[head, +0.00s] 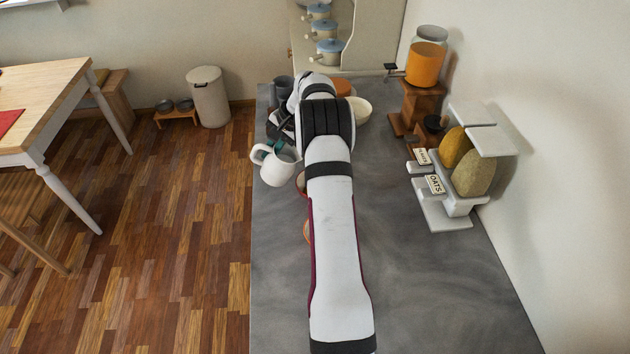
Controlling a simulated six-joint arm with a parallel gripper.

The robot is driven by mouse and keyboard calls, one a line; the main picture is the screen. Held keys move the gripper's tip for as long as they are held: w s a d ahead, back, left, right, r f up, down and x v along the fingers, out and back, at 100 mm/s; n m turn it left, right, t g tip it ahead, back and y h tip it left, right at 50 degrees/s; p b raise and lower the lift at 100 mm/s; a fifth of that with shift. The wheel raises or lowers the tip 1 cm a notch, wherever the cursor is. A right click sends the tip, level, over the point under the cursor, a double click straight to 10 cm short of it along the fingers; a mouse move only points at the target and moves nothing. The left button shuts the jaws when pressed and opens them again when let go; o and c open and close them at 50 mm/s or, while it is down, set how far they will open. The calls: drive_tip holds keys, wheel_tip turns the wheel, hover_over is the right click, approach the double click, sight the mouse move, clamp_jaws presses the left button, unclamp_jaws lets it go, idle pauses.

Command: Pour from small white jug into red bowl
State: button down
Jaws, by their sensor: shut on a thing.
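The small white jug (279,171) is at the counter's left edge, left of my arm, with its handle on the left side. My gripper (276,148), with teal fingers, is shut on the jug at its upper rim. The jug looks roughly upright or slightly tilted; what is inside cannot be made out. A reddish bowl (301,186) shows as a thin strip just right of the jug, mostly hidden behind my arm. Whether the jug is over it cannot be told.
An orange-brown item (307,231) is mostly hidden by my arm. Behind are a cream bowl (362,111), an orange item (342,86) and a dark vessel (283,90). An oats dispenser (463,205) and wooden grinder (422,102) stand right. The counter's right front (430,290) is clear.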

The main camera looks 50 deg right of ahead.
drive_tip(key=shift+s+d+r+t+y, duration=0.35)
drive_tip(key=shift+s+r+t+y, duration=0.15)
drive_tip(key=shift+s+t, duration=0.15)
drive_tip(key=shift+s+d+r+t+y, duration=0.4)
drive_tip(key=shift+s+r+t, duration=0.1)
drive_tip(key=shift+t, duration=0.15)
drive_tip(key=shift+s+d+f+t+y+b, duration=0.15)
drive_tip(key=shift+s+t+y+b, duration=0.15)
drive_tip(key=shift+t+b, duration=0.25)
idle(0.7)
drive_tip(key=shift+s+d+r+t+y+b, duration=0.2)
drive_tip(key=shift+r+t+y+b, duration=0.35)
drive_tip(key=shift+t+b, duration=0.55)
idle(4.3)
